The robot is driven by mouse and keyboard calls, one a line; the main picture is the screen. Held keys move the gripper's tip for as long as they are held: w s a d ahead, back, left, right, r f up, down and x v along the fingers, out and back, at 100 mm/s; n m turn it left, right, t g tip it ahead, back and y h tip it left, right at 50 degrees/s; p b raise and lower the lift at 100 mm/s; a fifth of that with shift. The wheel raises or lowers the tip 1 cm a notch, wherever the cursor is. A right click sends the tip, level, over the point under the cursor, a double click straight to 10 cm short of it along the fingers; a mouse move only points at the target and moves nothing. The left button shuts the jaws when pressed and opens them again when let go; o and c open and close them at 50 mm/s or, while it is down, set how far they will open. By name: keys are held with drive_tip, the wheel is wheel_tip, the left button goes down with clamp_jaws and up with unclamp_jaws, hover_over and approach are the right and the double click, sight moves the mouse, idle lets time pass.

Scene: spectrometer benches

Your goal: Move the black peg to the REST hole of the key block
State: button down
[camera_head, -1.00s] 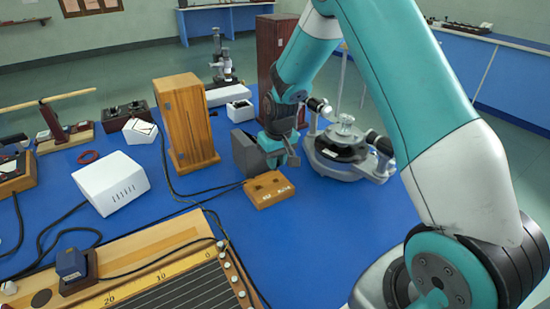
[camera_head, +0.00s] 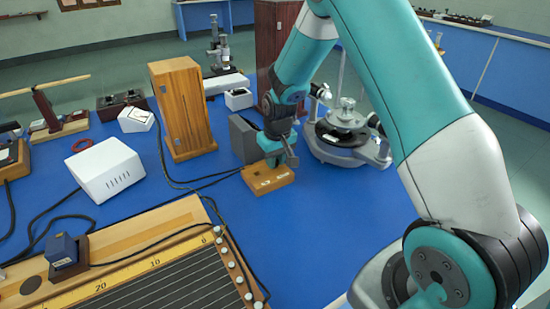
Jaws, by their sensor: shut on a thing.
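The key block (camera_head: 270,184) is a small tan wooden block with pale labels on its front, lying flat on the blue bench. My gripper (camera_head: 281,160) points down at its back right part, with the fingertips at or just above its top. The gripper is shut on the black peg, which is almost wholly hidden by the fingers. I cannot tell whether the peg's lower end is inside a hole.
A grey box (camera_head: 242,139) stands just behind the block. A tall wooden cabinet (camera_head: 182,105) is to the left, and a round grey instrument (camera_head: 345,150) with a glass top to the right. A black cable runs left of the block. The blue bench in front is clear.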

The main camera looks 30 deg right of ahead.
drive_tip(key=c, duration=0.9)
unclamp_jaws()
drive_tip(key=shift+c, duration=0.2)
drive_tip(key=shift+r, duration=0.1)
wheel_tip(320, 180, up, 17)
drive_tip(key=s, duration=0.2)
drive_tip(key=s+a+r+n+y, duration=0.1)
drive_tip(key=s+a+r+n, duration=0.1)
drive_tip(key=s+a, duration=0.4)
drive_tip(key=s+a+r+n+g+y+p, duration=0.1)
drive_tip(key=s+a, duration=0.5)
drive_tip(key=s, duration=0.6)
drive_tip(key=s+a+r+n+y+p, duration=0.1)
drive_tip(key=s+a+r+n+y, duration=0.1)
drive_tip(key=s+a, duration=0.4)
drive_tip(key=s+r+n, duration=0.1)
drive_tip(key=s+n, duration=0.1)
drive_tip(key=s, duration=0.1)
drive_tip(key=shift+s+a+r, duration=0.2)
drive_tip(key=shift+a+r, duration=0.1)
